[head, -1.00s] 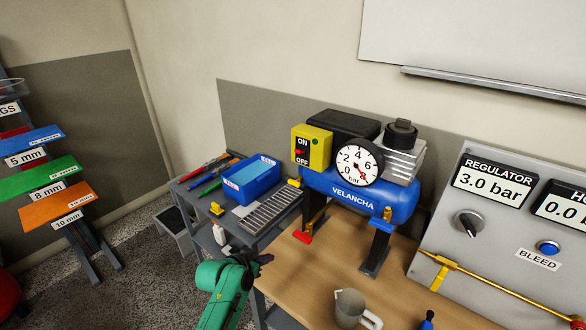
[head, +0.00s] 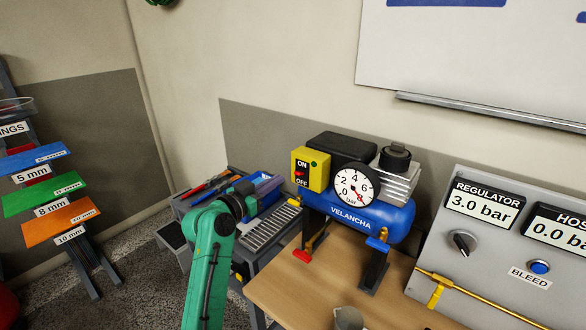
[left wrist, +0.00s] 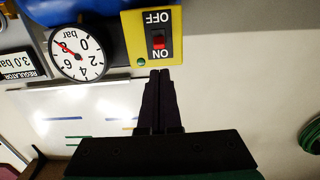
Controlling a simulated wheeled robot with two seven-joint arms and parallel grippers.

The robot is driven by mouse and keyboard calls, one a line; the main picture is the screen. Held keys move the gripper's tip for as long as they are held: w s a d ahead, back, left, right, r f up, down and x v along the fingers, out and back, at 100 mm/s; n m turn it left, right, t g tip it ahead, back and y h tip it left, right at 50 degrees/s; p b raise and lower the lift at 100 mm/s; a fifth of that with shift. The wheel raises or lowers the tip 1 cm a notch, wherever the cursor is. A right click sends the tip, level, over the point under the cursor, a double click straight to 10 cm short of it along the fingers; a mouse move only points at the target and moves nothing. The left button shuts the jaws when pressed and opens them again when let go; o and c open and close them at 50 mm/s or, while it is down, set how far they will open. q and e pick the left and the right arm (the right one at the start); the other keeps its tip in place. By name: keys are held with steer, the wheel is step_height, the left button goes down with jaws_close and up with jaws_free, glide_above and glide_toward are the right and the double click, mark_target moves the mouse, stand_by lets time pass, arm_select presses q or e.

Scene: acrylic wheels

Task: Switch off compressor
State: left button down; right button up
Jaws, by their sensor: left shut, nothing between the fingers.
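The blue VELANCHA compressor (head: 358,212) stands on the wooden bench. Its yellow switch box (head: 310,169) carries a red rocker (head: 301,174) between ON above and OFF below, and a green lamp (head: 314,164). In the left wrist view, upside down, the box (left wrist: 130,30), rocker (left wrist: 158,41) and green lamp (left wrist: 141,62) show clearly. I cannot tell which way the rocker is pressed. My left gripper (head: 247,187) is left of the box; its dark fingers (left wrist: 160,73) are shut and empty, in line with the box's ON side in the wrist view. Contact is not clear. My right gripper is not in view.
The round gauge (head: 352,188) beside the box has its needle past 6 bar. The regulator panel (head: 470,240) stands at the right. A mug (head: 348,318) sits at the bench's front.

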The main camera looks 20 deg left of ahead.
mark_target(300, 173)
arm_select(q)
steer(key=p+x, duration=0.3)
steer(key=x, duration=0.5)
steer(key=shift+w, duration=0.1)
